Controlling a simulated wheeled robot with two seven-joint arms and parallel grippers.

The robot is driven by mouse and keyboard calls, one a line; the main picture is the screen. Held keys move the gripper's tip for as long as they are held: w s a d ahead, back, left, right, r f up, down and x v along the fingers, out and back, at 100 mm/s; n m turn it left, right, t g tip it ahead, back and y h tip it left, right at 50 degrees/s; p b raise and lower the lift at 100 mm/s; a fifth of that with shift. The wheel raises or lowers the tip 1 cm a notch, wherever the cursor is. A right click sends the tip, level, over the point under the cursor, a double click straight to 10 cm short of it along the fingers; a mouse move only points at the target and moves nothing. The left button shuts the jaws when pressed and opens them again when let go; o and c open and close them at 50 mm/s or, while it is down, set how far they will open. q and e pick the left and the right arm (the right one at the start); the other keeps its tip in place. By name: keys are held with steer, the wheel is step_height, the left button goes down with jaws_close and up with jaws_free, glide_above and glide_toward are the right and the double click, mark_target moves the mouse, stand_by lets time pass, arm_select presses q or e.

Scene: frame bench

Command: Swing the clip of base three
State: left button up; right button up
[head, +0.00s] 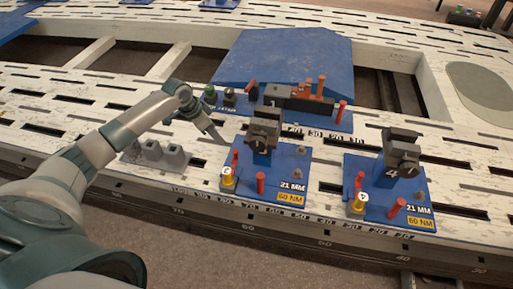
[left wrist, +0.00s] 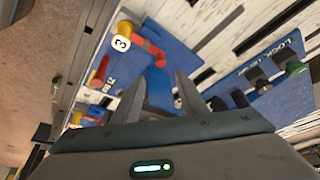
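Base three is a blue plate (head: 280,185) with a dark grey clip block (head: 264,130) on a blue post, red pins and a yellow knob (head: 228,176). In the left wrist view the knob (left wrist: 122,42) reads 3, beside a red bent part (left wrist: 147,50). My left gripper (head: 218,137) is just left of the clip, pointing down toward the plate and apart from the block in the head view. In the left wrist view its two fingers (left wrist: 162,88) stand apart, with blue between and behind them. The clip cannot be made out there. My right gripper is not in view.
A similar blue base (head: 415,205) with a grey block marked 4 stands to the right. A blue plate with a dark block (head: 290,96) and red pins lies behind. A grey bracket (head: 158,155) sits on the slotted white bench left of base three.

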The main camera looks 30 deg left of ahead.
mark_target(235, 151)
arm_select(q)
steer(key=shift+w+r, duration=0.35)
steer(key=shift+r, duration=0.45)
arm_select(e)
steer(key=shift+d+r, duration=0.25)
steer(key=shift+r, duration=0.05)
